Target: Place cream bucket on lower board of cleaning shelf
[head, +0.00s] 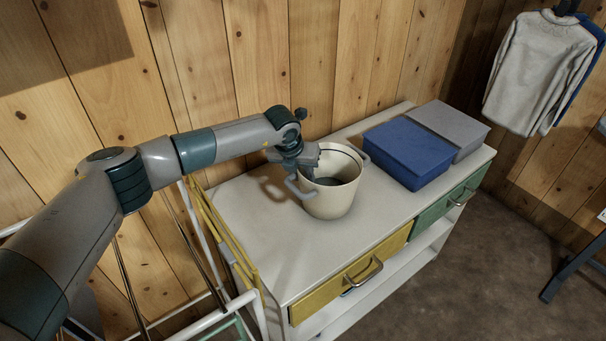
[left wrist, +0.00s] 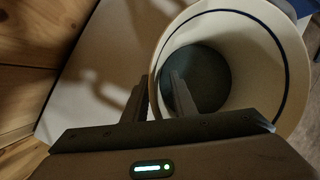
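The cream bucket (head: 333,197) stands upright on the white top of a drawer unit (head: 260,215). It has grey-blue side handles and a dark line inside the rim. My left gripper (head: 303,166) is at the bucket's left rim, pointing down. In the left wrist view, the gripper (left wrist: 158,98) has its fingers apart, one outside and one inside the wall of the bucket (left wrist: 290,75). A gap shows between the inner finger and the wall. The drawer unit has a lower board (head: 385,287); I cannot tell whether it is the cleaning shelf. My right gripper is out of view.
A blue box (head: 406,153) and a grey box (head: 448,128) stand right of the bucket. A yellow folding rack (head: 226,235) and white metal tubing (head: 212,318) are at the unit's left end. A plank wall is close behind.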

